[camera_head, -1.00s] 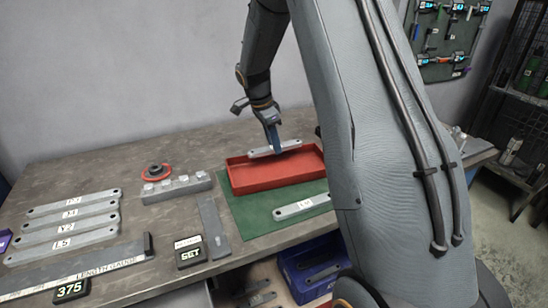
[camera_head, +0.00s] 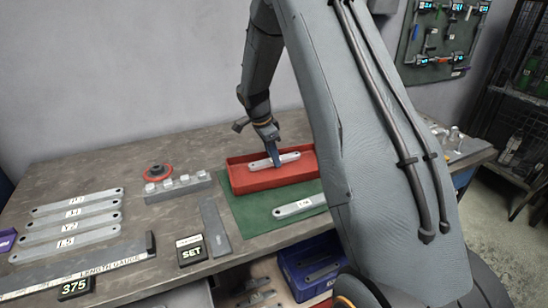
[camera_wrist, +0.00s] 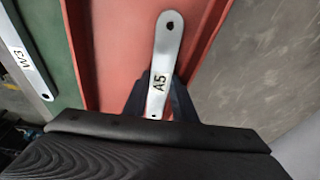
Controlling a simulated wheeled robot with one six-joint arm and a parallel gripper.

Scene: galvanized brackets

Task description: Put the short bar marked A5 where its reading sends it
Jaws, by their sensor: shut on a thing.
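The short bar marked A5 (camera_head: 287,158) is a grey metal bar with a hole at each end. My gripper (camera_head: 276,160) is shut on it. In the head view the bar is level, within the outline of the red tray (camera_head: 262,182); I cannot tell whether it touches the tray floor. In the wrist view the bar (camera_wrist: 168,45) shows its A5 mark between the fingers of my gripper (camera_wrist: 158,95), with the red tray (camera_wrist: 90,50) behind it.
A green mat (camera_head: 245,222) under the tray holds another marked bar (camera_head: 298,207). At left lie several marked bars (camera_head: 75,225) and a length gauge (camera_head: 100,270) with a display reading 375 (camera_head: 74,287). A SET display (camera_head: 191,252) and a blue crate (camera_head: 308,265) are nearer the front.

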